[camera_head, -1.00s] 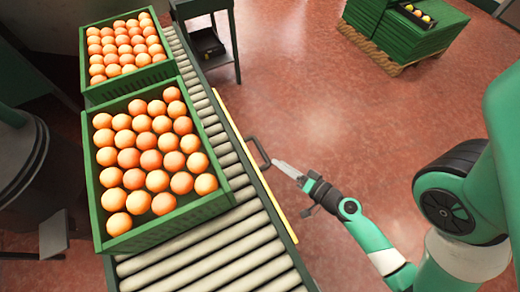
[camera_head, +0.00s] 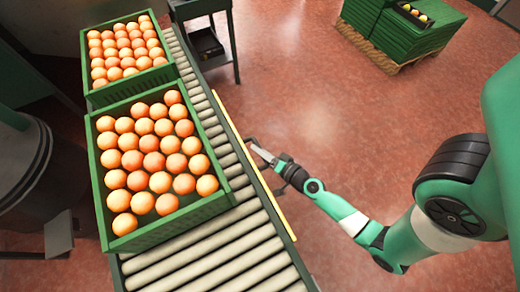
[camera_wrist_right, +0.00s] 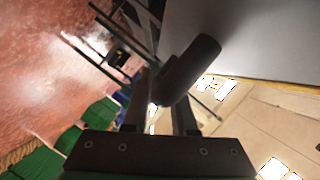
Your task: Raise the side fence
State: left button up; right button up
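The side fence (camera_head: 271,196) shows in the head view as a long, thin yellow-topped strip along the right edge of the roller conveyor. It has a dark handle (camera_head: 253,142) on its outer side. My right gripper (camera_head: 261,153) is at this handle, reaching in from the right. In the right wrist view, the handle shows as a thick dark bar (camera_wrist_right: 192,68) between or just in front of the two fingers (camera_wrist_right: 166,112). I cannot tell whether the fingers press on it. My left gripper is out of view.
Two green crates of oranges stand on the rollers, a near crate (camera_head: 180,224) and a far crate (camera_head: 135,84). A dark stand (camera_head: 207,12) is beyond the conveyor. Stacked green crates (camera_head: 385,30) sit on a pallet at the back right. The red floor right of the conveyor is clear.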

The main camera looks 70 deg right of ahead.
grip_shut()
jog(key=shift+r, duration=0.15)
dwell(0.9)
